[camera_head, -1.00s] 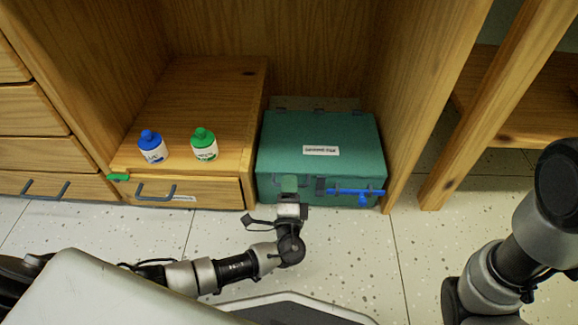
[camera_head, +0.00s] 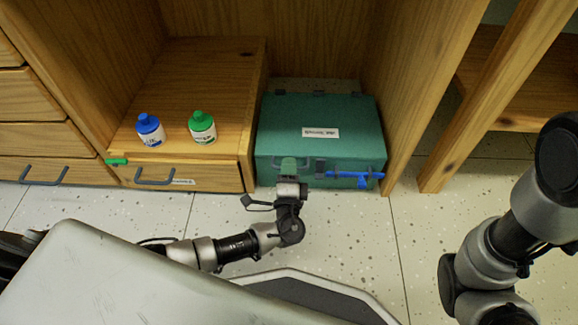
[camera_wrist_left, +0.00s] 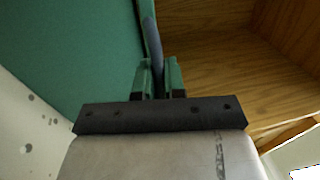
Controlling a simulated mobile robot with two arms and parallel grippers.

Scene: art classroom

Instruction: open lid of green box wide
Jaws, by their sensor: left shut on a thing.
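The green box (camera_head: 270,172) stands on the floor inside the wooden cubby. Its lid (camera_head: 285,115) has a white label and lies flat, apparently shut. A blue latch-like piece (camera_head: 350,175) sticks out at the front right. My left gripper (camera_head: 290,168) is at the box's front, left of that piece. In the left wrist view its green-padded fingers (camera_wrist_left: 158,80) are shut on a thin grey curved handle (camera_wrist_left: 152,42), beside the green face of the box. Whether the handle is fixed to lid or body cannot be told. My right gripper is out of view; only its arm shows.
A low wooden drawer unit (camera_head: 215,75) stands left of the box, with a blue bottle (camera_head: 151,131) and a green bottle (camera_head: 203,129) on top. A cubby wall (camera_head: 415,85) is close on the right. Speckled floor (camera_head: 350,225) is clear in front.

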